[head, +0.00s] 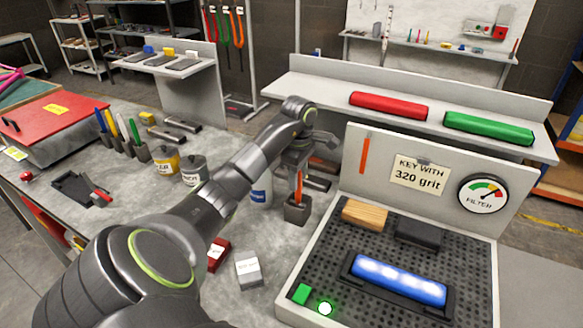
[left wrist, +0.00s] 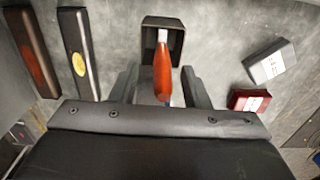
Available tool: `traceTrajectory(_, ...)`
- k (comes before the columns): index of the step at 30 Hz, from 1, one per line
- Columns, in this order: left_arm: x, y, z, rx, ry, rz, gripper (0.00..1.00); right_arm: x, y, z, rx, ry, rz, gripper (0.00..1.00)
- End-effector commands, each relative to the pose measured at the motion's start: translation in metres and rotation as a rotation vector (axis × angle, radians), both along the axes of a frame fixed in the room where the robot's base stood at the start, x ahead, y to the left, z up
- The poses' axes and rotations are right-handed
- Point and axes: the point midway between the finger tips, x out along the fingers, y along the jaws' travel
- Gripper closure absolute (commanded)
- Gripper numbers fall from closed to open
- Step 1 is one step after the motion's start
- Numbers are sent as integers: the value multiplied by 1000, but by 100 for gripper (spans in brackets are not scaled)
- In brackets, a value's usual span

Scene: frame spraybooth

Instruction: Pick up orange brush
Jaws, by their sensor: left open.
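The orange brush (head: 298,184) stands upright in a small dark square holder (head: 297,209) on the grey workbench. In the left wrist view the brush's orange handle (left wrist: 163,80) rises toward the camera from the dark holder (left wrist: 176,27). My left gripper (left wrist: 163,88) is open, with one finger on each side of the handle, and no clear contact shows. In the head view the left gripper (head: 298,160) is above the holder, over the brush's top end. My right gripper is in neither view.
A grey block (head: 248,270) and a red block (head: 217,253) lie near the holder. The perforated spray booth tray (head: 330,262) with its upright panel (head: 352,150) stands close on the right. Cans (head: 193,170) and several marker holders stand on the left.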

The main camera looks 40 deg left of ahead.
Motion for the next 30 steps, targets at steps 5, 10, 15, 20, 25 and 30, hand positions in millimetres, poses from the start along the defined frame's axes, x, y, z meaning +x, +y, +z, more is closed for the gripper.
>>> traceTrajectory(5, 2, -4, -6, 0, -1, -4, 58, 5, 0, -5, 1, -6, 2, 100)
traceTrajectory(10, 2, -4, -6, 0, 0, -4, 58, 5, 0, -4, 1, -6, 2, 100)
traceTrajectory(15, 2, -4, -6, 0, 0, -4, 80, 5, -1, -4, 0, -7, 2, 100)
traceTrajectory(20, 2, -4, -6, 1, 0, -3, 100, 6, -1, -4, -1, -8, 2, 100)
traceTrajectory(25, 2, -3, -6, 1, 0, -3, 100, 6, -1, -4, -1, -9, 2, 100)
traceTrajectory(30, 2, -3, -4, 1, 0, -3, 100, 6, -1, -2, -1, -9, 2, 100)
